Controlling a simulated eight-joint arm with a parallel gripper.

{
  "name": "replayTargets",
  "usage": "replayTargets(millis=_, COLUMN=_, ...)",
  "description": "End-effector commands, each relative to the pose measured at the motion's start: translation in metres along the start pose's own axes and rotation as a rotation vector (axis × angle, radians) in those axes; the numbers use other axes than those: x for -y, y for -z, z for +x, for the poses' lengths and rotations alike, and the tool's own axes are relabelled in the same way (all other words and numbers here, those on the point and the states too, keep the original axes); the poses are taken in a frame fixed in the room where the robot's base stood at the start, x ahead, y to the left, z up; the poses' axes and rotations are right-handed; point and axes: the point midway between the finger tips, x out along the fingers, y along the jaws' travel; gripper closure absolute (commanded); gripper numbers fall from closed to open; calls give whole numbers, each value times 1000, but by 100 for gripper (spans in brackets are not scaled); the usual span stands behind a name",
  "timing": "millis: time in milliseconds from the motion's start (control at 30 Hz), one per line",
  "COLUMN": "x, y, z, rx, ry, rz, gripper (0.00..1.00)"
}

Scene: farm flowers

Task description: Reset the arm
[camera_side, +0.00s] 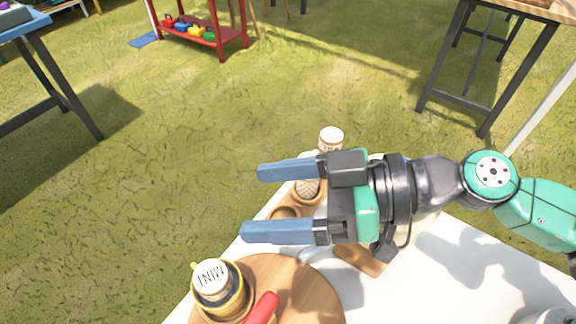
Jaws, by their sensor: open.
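My gripper (268,201) reaches in from the right above a white table (430,285). Its two blue fingers point left, are spread apart, and hold nothing between them. My teal and grey arm stretches from the gripper to the right edge of the picture. The gripper hides part of the table and of the small items behind it.
A round wooden board (310,290) at the front holds a labelled jar (217,287) and a red handle (262,308). A white-topped jar (331,138) and a small patterned pot (307,191) stand near the gripper. A red shelf (205,35) stands on the grass behind.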

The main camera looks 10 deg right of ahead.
Motion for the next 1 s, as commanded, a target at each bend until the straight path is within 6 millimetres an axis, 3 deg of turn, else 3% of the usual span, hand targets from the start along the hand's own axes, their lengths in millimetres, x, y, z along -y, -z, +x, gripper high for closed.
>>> replayTargets(millis=100, x=-31, y=34, z=2, rx=-146, ry=-116, rz=216, gripper=20)
replayTargets(millis=200, x=-64, y=58, z=-9, rx=-248, ry=-224, rz=388, gripper=20)
replayTargets(millis=367, x=-93, y=61, z=-43, rx=-200, ry=-338, rz=414, gripper=20)
replayTargets(millis=567, x=-119, y=36, z=-101, rx=1, ry=-517, rz=393, gripper=20)
replayTargets(millis=700, x=-138, y=-4, z=-174, rx=226, ry=-771, rz=449, gripper=20)
replayTargets(millis=833, x=-141, y=-36, z=-236, rx=387, ry=-998, rz=527, gripper=20)
replayTargets(millis=900, x=-139, y=-47, z=-259, rx=440, ry=-1085, rz=558, gripper=20)
replayTargets(millis=1000, x=-137, y=-54, z=-277, rx=482, ry=-1155, rz=583, gripper=20)
